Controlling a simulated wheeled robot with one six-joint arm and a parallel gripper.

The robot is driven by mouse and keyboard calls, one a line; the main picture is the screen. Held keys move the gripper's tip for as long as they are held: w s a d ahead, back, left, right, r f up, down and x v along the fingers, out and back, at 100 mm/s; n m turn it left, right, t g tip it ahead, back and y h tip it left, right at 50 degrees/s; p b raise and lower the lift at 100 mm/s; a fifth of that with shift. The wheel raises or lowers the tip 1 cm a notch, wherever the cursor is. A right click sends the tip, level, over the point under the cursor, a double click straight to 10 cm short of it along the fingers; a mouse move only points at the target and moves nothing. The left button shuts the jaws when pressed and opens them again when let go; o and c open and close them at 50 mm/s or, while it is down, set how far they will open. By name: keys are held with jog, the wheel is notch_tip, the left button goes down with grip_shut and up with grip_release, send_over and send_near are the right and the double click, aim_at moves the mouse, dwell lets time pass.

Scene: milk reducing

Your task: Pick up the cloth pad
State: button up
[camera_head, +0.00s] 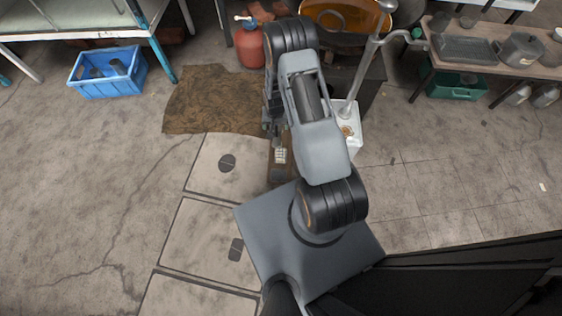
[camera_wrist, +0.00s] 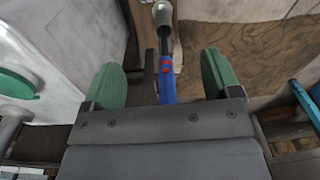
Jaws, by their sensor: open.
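A small pale checked patch, which may be the cloth pad (camera_head: 281,156), lies on a narrow brown wooden surface just below my gripper in the head view. I cannot make out the pad for certain in the wrist view. My gripper (camera_wrist: 162,75) is open, with its green finger pads wide apart. A blue handle with red marks (camera_wrist: 167,82) and a rounded metal end shows between the fingers, and I cannot tell how far below them it lies. In the head view my arm hides much of the wooden surface and most of the gripper.
A brown patterned mat (camera_head: 213,102) lies on the floor left of my gripper. A red jug (camera_head: 249,46) stands behind, and a white container (camera_head: 350,128) is close on the right. A blue crate (camera_head: 108,73) is far left. Open floor lies at left and right.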

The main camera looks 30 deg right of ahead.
jog(key=b, duration=0.5)
send_over(281, 156)
jog(key=shift+m, duration=0.3)
jog(key=f, duration=1.8)
jog(key=shift+w+a+f, duration=0.15)
jog(key=shift+w+f, duration=0.15)
jog(key=shift+f, duration=0.1)
jog(key=shift+s+f+b, duration=0.1)
jog(key=shift+f+b, duration=1.7)
jog(key=shift+f, duration=1.25)
jog(key=shift+c, duration=0.3)
jog(key=c, duration=1)
jog(key=shift+c, duration=0.2)
jog(key=shift+r, duration=0.15)
